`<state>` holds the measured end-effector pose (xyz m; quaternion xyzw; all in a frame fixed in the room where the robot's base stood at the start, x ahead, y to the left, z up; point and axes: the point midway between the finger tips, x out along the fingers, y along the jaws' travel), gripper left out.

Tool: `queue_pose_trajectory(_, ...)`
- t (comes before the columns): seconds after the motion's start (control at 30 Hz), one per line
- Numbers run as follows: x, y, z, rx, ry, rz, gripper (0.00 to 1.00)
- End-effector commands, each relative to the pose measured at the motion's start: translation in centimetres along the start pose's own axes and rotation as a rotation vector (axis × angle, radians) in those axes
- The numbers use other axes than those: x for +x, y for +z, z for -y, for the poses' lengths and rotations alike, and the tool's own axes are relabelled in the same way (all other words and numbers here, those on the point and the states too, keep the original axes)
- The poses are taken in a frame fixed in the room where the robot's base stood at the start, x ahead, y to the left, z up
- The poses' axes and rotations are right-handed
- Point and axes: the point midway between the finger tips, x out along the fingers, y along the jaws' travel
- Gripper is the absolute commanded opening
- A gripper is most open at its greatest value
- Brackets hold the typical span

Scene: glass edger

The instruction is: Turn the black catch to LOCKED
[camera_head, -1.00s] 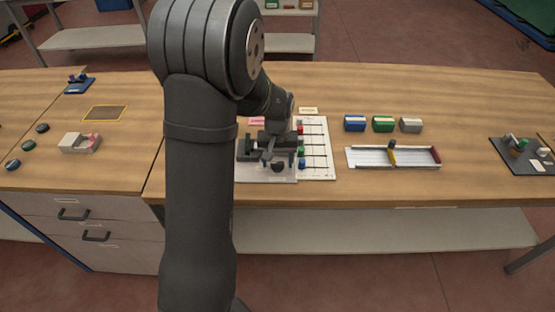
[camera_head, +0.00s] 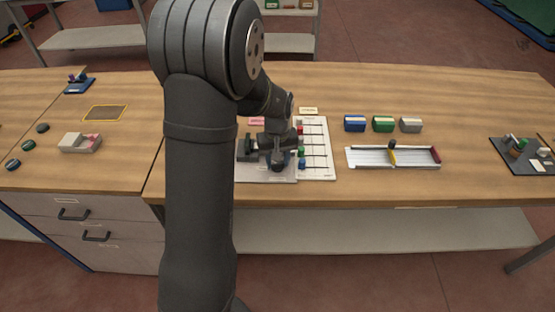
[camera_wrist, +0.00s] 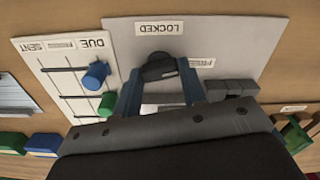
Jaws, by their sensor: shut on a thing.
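The black catch (camera_wrist: 159,67) sits on a grey plate (camera_wrist: 230,35) in the wrist view. My gripper (camera_wrist: 162,80) has its two blue fingers on either side of the catch and is shut on it. The LOCKED label (camera_wrist: 160,28) lies just beyond the catch on the plate. The FREE label (camera_wrist: 201,62) lies to its right. The catch's exact pointing direction is hard to tell. In the head view my gripper (camera_head: 277,158) is low over the grey plate (camera_head: 262,176) and hides most of the catch.
A white board (camera_head: 318,150) with coloured knobs lies right of the plate. A white tray with a yellow divider (camera_head: 393,157) and blue, green and grey blocks (camera_head: 383,124) are further right. Bare wood lies between them. Dark grey blocks (camera_wrist: 232,88) stand close to my right finger.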

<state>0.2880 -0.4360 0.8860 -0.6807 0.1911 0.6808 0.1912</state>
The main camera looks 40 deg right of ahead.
Motion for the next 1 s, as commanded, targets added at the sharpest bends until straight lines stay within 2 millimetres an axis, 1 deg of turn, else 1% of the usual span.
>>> queue_pose_trajectory(1.0, -0.07, -0.03, -0.01, -0.960, 0.001, -0.001, 0.15)
